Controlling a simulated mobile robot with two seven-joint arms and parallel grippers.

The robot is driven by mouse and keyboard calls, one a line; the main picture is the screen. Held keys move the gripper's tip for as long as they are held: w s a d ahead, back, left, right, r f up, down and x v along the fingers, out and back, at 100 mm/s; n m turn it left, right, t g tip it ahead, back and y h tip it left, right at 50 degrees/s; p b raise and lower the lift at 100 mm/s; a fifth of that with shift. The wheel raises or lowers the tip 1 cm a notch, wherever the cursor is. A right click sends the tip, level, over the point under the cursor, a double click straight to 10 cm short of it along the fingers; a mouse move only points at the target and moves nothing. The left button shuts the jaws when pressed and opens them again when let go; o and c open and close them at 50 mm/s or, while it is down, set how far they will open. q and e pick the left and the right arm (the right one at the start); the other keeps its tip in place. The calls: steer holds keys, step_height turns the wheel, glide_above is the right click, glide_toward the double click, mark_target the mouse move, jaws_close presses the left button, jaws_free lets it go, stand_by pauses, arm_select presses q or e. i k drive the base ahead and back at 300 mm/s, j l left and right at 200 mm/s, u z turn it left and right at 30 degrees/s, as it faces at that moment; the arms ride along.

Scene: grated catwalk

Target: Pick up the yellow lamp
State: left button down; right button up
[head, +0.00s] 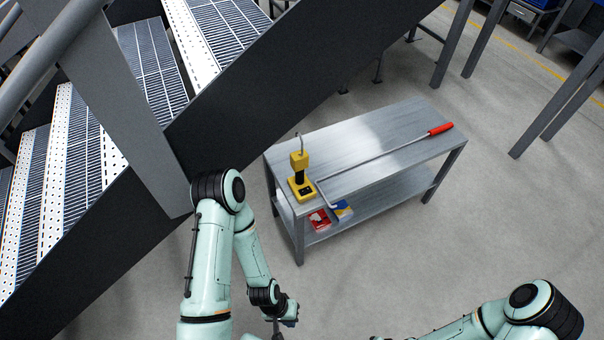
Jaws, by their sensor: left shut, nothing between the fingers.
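The yellow lamp (300,163) stands upright on the near left end of the metal workbench top (368,145). It has a square base with a black part, a dark stem, a yellow head and a thin hook on top. My left gripper (277,328) is at the bottom edge of the view, partly cut off. It is shut and empty, on the near side of the bench, below and apart from the lamp. My right arm comes in at the bottom right, and its gripper is out of view.
A long grey bar with a red grip (440,128) lies along the bench top, its bent end close beside the lamp. A red box (319,220) and a blue and yellow box (343,210) sit on the lower shelf. Metal stairs (70,175) rise at left. Floor right of the bench is clear.

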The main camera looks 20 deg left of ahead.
mark_target(299, 160)
steer(key=u, duration=4.8)
steer(key=k+l+z, duration=0.1)
steer(key=k+z, duration=0.15)
steer(key=k, duration=0.75)
steer(key=z, duration=1.7)
steer(key=i+l+z, duration=0.1)
steer(key=z, duration=0.3)
steer(key=i+l+z, duration=0.1)
steer(key=z, duration=0.3)
steer(key=i+z, duration=0.25)
steer(key=z, duration=0.15)
